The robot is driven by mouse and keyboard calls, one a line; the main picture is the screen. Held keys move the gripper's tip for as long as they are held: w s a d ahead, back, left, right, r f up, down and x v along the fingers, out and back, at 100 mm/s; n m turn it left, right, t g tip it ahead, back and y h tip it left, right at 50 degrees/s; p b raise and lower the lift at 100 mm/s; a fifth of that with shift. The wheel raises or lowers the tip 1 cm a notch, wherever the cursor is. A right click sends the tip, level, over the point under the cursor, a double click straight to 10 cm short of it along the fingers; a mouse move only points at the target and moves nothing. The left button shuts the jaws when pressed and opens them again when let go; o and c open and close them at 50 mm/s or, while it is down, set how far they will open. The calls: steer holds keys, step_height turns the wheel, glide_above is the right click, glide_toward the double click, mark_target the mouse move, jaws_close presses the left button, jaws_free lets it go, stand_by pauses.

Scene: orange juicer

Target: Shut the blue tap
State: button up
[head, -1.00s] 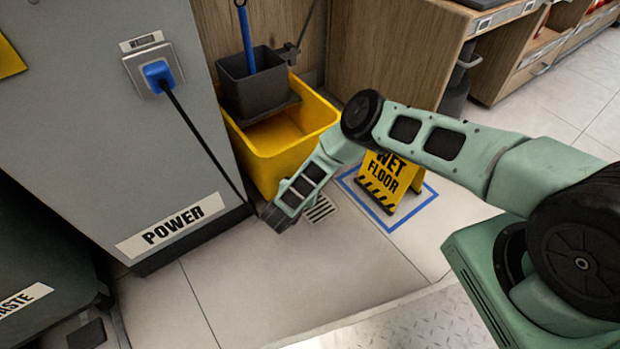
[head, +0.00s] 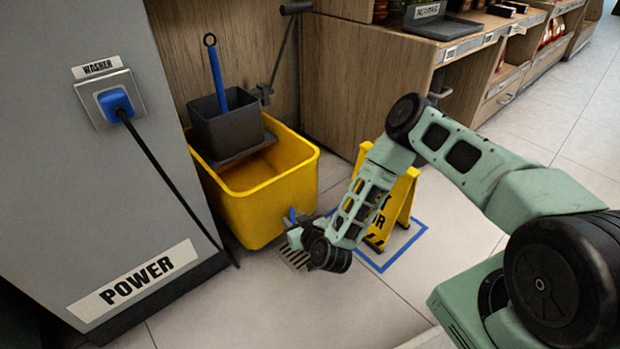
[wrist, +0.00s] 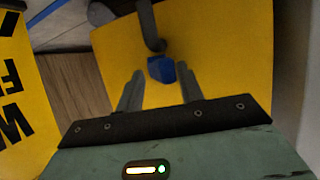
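The blue tap (wrist: 161,69) shows in the wrist view in front of the yellow bucket wall (wrist: 218,50), at the end of a dark grey pipe or lever (wrist: 150,22). My gripper (wrist: 160,70) has its two fingers apart, with the blue tap between the fingertips. I cannot tell whether a finger touches it. In the head view, my gripper (head: 291,236) is low at the right front side of the yellow bucket (head: 262,205). A small blue piece (head: 292,215) shows just above it; the rest of the tap is hidden by my gripper.
A yellow wet-floor sign (head: 402,208) stands right behind my forearm, inside a blue floor outline. A floor drain (head: 293,260) lies below my gripper. A grey cabinet with a blue plug (head: 115,103) and black cable is at left. The front floor is clear.

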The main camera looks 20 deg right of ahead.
steer(key=s+d+r+n+y+p, duration=0.1)
steer(key=s+d+r+y+p, duration=0.15)
steer(key=s, duration=0.45)
steer(key=s+d+r+n+y+p, duration=0.1)
steer(key=s+d+r+n+p, duration=0.2)
steer(key=s, duration=0.5)
steer(key=w+a+r+n+g+p, duration=0.1)
steer(key=a+r+g+p, duration=0.2)
steer(key=r+p, duration=0.5)
steer(key=a+r+n+g+y+p, duration=0.1)
steer(key=r+p, duration=0.8)
steer(key=r, duration=0.9)
steer(key=a+n+g, duration=0.1)
steer(key=a+g, duration=0.1)
steer(key=g, duration=0.1)
steer(key=shift+w+a, duration=0.35)
